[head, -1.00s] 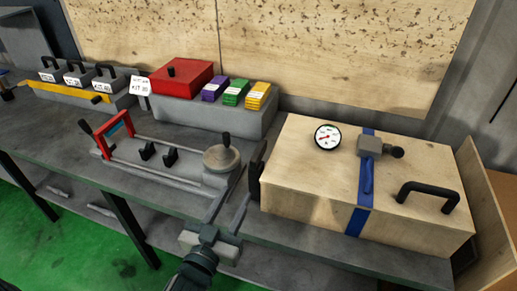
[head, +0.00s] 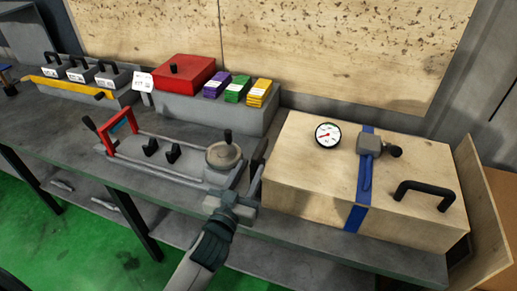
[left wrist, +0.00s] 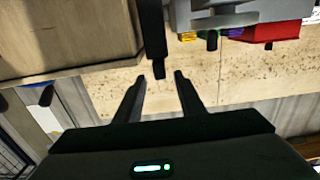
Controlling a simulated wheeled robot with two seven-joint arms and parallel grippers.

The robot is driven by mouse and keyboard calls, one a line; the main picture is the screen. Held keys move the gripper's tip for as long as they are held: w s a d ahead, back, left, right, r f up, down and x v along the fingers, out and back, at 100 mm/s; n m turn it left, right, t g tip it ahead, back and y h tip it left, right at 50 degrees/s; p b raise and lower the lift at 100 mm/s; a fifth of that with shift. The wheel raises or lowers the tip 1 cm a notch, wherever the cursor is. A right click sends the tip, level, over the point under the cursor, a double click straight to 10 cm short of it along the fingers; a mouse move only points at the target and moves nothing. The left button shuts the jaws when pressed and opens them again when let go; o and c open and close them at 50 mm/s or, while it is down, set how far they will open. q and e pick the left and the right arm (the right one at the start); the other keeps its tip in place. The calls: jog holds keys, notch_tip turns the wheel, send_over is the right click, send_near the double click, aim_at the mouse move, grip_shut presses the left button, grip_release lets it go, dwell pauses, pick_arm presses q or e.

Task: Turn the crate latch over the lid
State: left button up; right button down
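The pale wooden crate (head: 300,183) stands at the right of the bench, with a blue strap (head: 357,215) over its lid and front. A grey block with a dark knob (head: 370,146) sits on the strap on the lid. My left gripper (head: 252,176) is low beside the crate's left end, between it and the grinder. In the left wrist view its fingers (left wrist: 158,78) stand apart. A dark upright bar (left wrist: 154,35) lines up with the gap between them; I cannot tell whether it is the latch or whether they touch. My right gripper is not in view.
A round dial (head: 328,135) and a black handle (head: 427,193) are on the lid. The grinder fixture (head: 175,165) with its red handle is left of my gripper. A red box (head: 182,75) and coloured packs (head: 237,90) stand behind. The bench's front left is clear.

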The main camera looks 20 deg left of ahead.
aim_at(258, 150)
pick_arm(q)
jog(key=w+p, duration=0.2)
jog(key=w, duration=0.6)
jog(key=shift+w+d, duration=0.1)
jog(key=shift+d, duration=0.05)
grip_shut()
